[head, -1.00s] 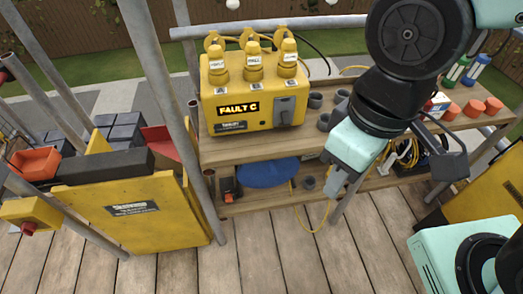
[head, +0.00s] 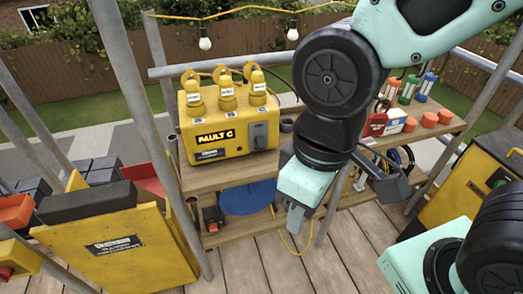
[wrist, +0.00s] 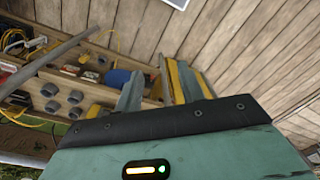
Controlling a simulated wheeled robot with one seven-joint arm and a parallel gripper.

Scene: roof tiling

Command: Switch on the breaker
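The yellow breaker box (head: 219,147) stands on the top shelf of the wooden bench in the head view. Its lit display reads "FAULT C". A grey switch with a cover or lever (head: 260,135) sits on the right of its front face; its position is too small to tell. Three yellow plugs with white labels (head: 227,95) stand in its top. My gripper (head: 294,222) hangs in front of the bench, below and right of the box, apart from it. The wrist view shows its two fingers (wrist: 155,88) apart with nothing between them. The box is not clear in the wrist view.
Grey cups and orange cups (head: 437,118) stand on the bench's right part. A blue round object (head: 247,198) lies on the lower shelf. Scaffold poles (head: 135,95) rise at left. A yellow panel (head: 118,250) stands left, a yellow cabinet (head: 480,185) right. Wooden decking in front is clear.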

